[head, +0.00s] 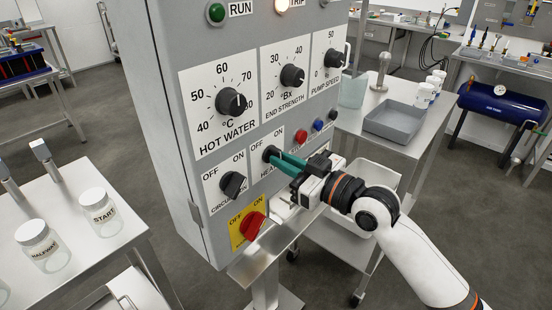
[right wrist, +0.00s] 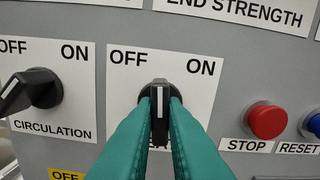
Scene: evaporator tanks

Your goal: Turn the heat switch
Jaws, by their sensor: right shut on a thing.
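The heat switch (head: 270,152) is a black rotary knob on the front of the grey control cabinet, under the OFF and ON marks. Its label is partly hidden by my gripper. My right gripper (head: 278,160) reaches in from the right and its teal fingers are shut on the knob. In the right wrist view the heat switch (right wrist: 160,105) sits between the two fingertips (right wrist: 160,112). Its white pointer line stands about upright, between OFF and ON. My left gripper is not in view.
The circulation knob (head: 233,184) is left of the heat switch, and a red knob on a yellow plate (head: 252,224) is below. Red stop (right wrist: 267,120) and blue reset (right wrist: 314,124) buttons are to the right. A steel table with jars (head: 100,207) stands at left.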

